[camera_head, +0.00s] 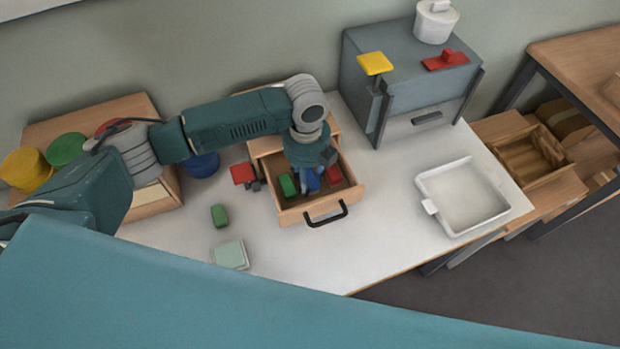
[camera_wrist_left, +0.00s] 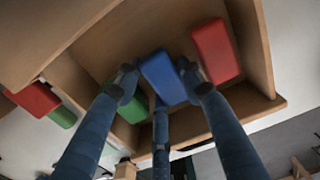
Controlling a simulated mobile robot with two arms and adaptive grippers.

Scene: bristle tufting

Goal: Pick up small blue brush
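The small blue brush (camera_wrist_left: 162,77) shows as a blue block in the open wooden drawer (camera_head: 330,207), between a green block (camera_head: 288,185) and a red block (camera_head: 333,175). In the head view, it is partly hidden under my left gripper (camera_head: 311,178), which points down into the drawer. In the left wrist view, the fingers of my left gripper (camera_wrist_left: 158,78) are spread around the blue brush, one on each side and a third at its near end. I cannot tell whether they touch it. My right gripper is not in view.
The drawer walls and the red and green blocks are close to the fingers. Left of the drawer are a red piece (camera_head: 243,173), a green block (camera_head: 220,215) and a pale green block (camera_head: 231,254). A white tray (camera_head: 424,186) stands right; the table between is clear.

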